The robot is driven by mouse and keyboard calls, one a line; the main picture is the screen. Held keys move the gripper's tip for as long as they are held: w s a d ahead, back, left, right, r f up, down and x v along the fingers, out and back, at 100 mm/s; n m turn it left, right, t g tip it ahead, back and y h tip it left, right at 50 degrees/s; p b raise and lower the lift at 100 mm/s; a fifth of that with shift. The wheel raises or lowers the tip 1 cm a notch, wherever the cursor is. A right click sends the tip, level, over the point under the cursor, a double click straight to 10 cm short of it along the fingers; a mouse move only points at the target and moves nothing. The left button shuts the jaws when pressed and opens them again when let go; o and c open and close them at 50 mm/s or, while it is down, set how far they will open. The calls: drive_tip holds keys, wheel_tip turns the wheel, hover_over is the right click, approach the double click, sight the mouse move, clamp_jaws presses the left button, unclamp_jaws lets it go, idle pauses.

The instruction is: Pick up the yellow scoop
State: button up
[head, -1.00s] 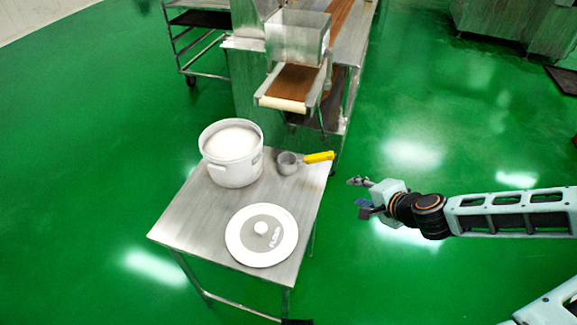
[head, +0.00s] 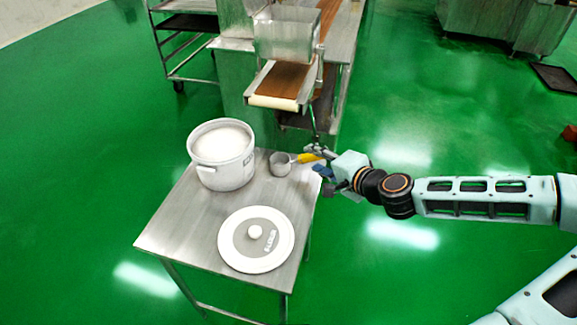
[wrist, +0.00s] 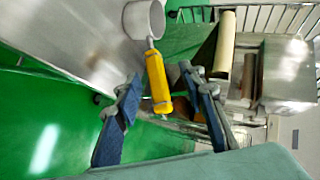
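The scoop, with a grey metal cup (head: 280,164) and a yellow handle (head: 306,157), lies on the metal table (head: 180,222) near its right edge. My gripper (head: 318,161) is at the handle's end in the head view and partly covers it. In the wrist view my gripper (wrist: 160,78) is open, with blue pads on both fingers. The yellow handle (wrist: 157,80) shows between the fingers with a gap on each side, and the cup (wrist: 144,19) is beyond the fingertips. I cannot tell how deep the handle sits between them.
A white pot (head: 222,173) of white powder stands left of the scoop. A round white lid (head: 256,239) lies in front on the table. The machine with its hopper and conveyor (head: 278,80) stands behind. Green floor is open to the right.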

sight(314, 158)
drive_tip(key=x, duration=0.2)
drive_tip(key=b+x, duration=0.1)
drive_tip(key=x, duration=0.1)
drive_tip(key=shift+w+d+f, duration=0.15)
drive_tip(key=shift+w+f, duration=0.05)
drive_tip(key=shift+f, duration=0.15)
clamp_jaws()
